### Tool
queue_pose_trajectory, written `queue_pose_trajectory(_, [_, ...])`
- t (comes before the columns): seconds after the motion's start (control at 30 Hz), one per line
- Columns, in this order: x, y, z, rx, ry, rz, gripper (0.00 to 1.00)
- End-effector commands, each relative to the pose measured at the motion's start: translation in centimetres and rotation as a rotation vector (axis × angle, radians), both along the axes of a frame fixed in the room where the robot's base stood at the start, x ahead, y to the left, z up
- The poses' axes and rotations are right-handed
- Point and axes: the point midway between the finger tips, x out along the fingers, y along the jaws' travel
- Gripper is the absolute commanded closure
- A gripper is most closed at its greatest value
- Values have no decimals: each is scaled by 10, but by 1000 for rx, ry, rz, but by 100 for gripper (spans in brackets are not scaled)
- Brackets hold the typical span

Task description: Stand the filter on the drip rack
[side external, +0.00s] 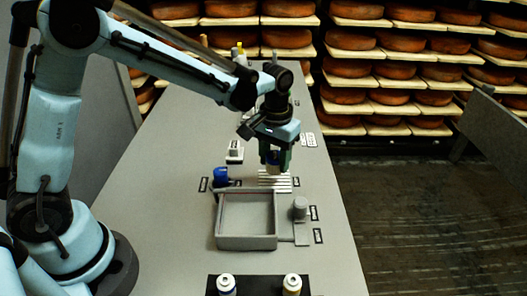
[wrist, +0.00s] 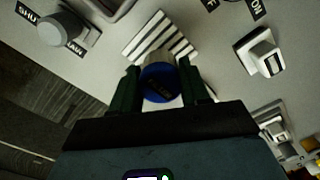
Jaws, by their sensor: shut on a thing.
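My gripper (side external: 273,163) is shut on the filter, which has a blue round end (wrist: 160,84) facing the wrist camera. The dark fingers are on either side of it, and a pale part shows beside the blue end. In the side external view the filter (side external: 272,157) is mostly hidden by the fingers. The drip rack (side external: 275,182), a white slatted piece on the counter, is directly below the gripper in that view. The rack's slats also show in the wrist view (wrist: 158,38), beyond the filter. Whether the filter touches the rack cannot be told.
A grey open tray (side external: 217,240) stands in front of the rack, with a round grey knob (side external: 300,205) to its right. A blue item (side external: 221,175) is left of the rack, and a white switch block (side external: 235,151) is behind it. Two bottles (side external: 227,285) (side external: 292,284) stand in front.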

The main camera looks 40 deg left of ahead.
Motion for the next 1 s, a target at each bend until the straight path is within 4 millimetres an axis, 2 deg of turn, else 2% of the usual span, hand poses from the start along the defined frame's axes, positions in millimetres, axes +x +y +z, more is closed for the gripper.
queue_pose_trajectory(0.1, [0,0,-18,0,0,0,84])
queue_pose_trajectory(0.23, [0,0,-30,0,0,0,84])
queue_pose_trajectory(0.67, [0,0,-35,0,0,0,84])
queue_pose_trajectory(0.7, [0,0,-35,0,0,0,48])
queue_pose_trajectory(0.83, [0,0,-35,0,0,0,29])
queue_pose_trajectory(1.0, [0,0,-35,0,0,0,29])
